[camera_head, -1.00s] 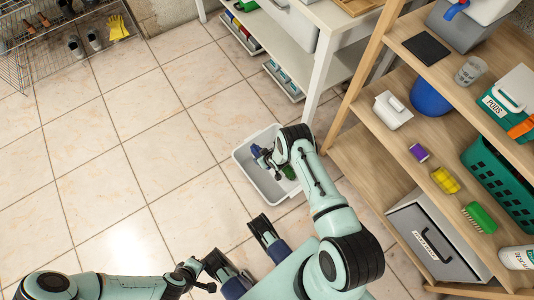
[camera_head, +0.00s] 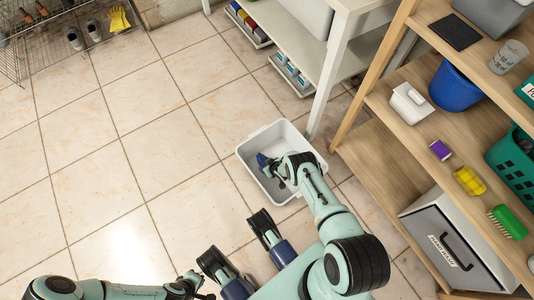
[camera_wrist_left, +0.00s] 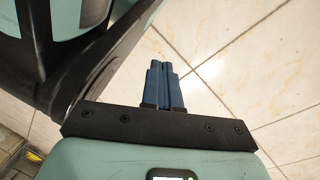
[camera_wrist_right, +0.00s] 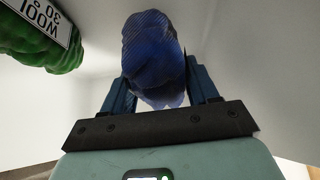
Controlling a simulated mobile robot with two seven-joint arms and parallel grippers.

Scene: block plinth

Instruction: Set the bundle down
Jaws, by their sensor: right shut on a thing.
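My right gripper (camera_wrist_right: 155,90) is shut on a dark blue ribbed bundle (camera_wrist_right: 150,55), which sits between its two fingers in the right wrist view. In the head view this bundle (camera_head: 262,159) shows as a small blue patch inside the pale grey tub (camera_head: 281,136) on the floor, with my right wrist over the tub. Whether the bundle touches the tub's bottom I cannot tell. A green bundle (camera_wrist_right: 50,42) with a white "WOOL 30°" label lies at upper left in the right wrist view. My left gripper (camera_wrist_left: 162,66) is shut and empty, over the tiled floor.
The tiles left of the tub are clear.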

